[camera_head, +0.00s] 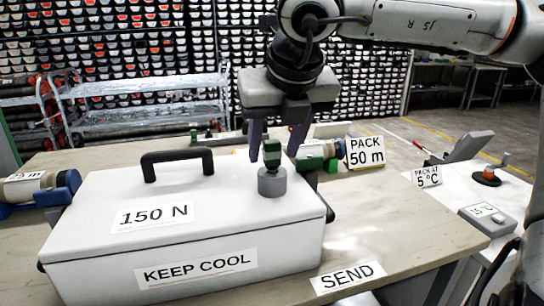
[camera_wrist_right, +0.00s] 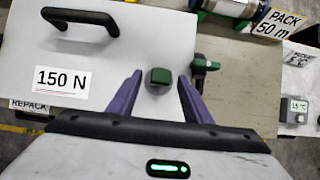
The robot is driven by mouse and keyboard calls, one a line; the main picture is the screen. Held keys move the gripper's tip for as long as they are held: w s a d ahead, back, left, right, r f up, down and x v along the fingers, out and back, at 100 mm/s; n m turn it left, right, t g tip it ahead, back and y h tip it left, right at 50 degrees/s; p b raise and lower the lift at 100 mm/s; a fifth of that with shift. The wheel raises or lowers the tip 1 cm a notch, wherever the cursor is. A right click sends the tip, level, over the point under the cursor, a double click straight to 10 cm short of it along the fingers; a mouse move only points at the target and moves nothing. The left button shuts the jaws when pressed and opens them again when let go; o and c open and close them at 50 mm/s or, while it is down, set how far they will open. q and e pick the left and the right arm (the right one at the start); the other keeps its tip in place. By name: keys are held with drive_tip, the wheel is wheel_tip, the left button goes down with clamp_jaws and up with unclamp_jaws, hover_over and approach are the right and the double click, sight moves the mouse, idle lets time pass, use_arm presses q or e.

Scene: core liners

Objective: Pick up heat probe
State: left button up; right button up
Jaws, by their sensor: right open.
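The heat probe (camera_head: 271,152), with a dark green handle, stands upright in a round grey holder (camera_head: 272,182) on the lid of the white cool box (camera_head: 105,212). In the right wrist view its green top (camera_wrist_right: 160,76) shows from above. My right gripper (camera_head: 273,158) points down over it with purple fingers. It is open, with one finger on either side of the green handle. Gaps show between handle and fingers in the wrist view. The probe's lower part is hidden in the holder. My left gripper is not in view.
The box has a black handle (camera_head: 177,157) to the left and labels "150 N" and "KEEP COOL". Core liners with green fittings (camera_head: 318,152) lie behind it by the "PACK 50 m" sign (camera_head: 365,152). A white side table with a reader (camera_head: 487,218) stands right.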

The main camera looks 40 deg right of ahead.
drive_tip(key=shift+x, duration=1.3)
drive_tip(key=shift+w+r, duration=0.1)
drive_tip(key=c, duration=1.1)
drive_tip(key=shift+c, duration=0.2)
drive_tip(key=shift+r, duration=0.1)
